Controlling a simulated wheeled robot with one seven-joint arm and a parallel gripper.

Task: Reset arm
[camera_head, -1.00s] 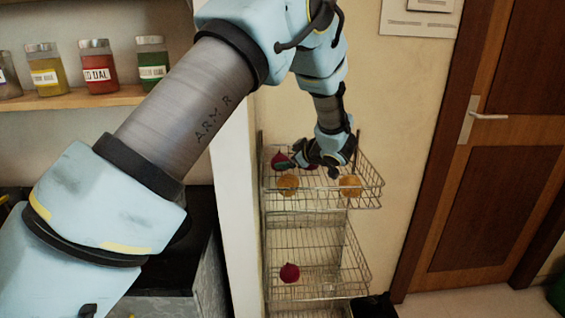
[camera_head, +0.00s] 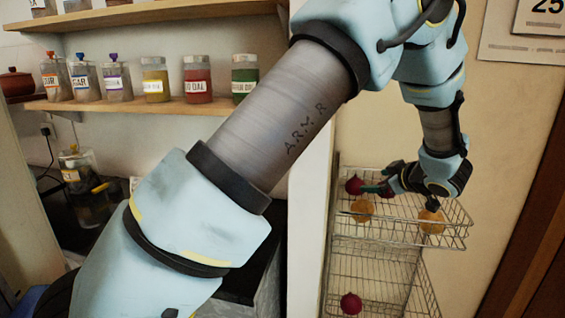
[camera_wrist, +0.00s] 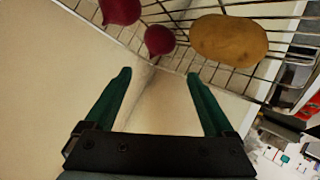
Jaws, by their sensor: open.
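My gripper (camera_wrist: 160,88) is open, with its two green fingers apart and nothing between them in the wrist view. In the head view my gripper (camera_head: 375,189) is at the top basket of the wire rack (camera_head: 400,238), and my arm crosses the picture. In the wrist view the basket wires (camera_wrist: 288,32) are beyond the fingertips. A brown potato (camera_wrist: 229,40) and two dark red onions, one at the middle (camera_wrist: 159,40) and one at the left (camera_wrist: 120,10), lie in the basket, apart from the fingers.
A lower basket holds a red onion (camera_head: 351,303). Shelves with several labelled jars (camera_head: 197,80) are on the left wall. A dark counter holds a jar-like appliance (camera_head: 84,188). A brown door (camera_head: 520,230) is at the right.

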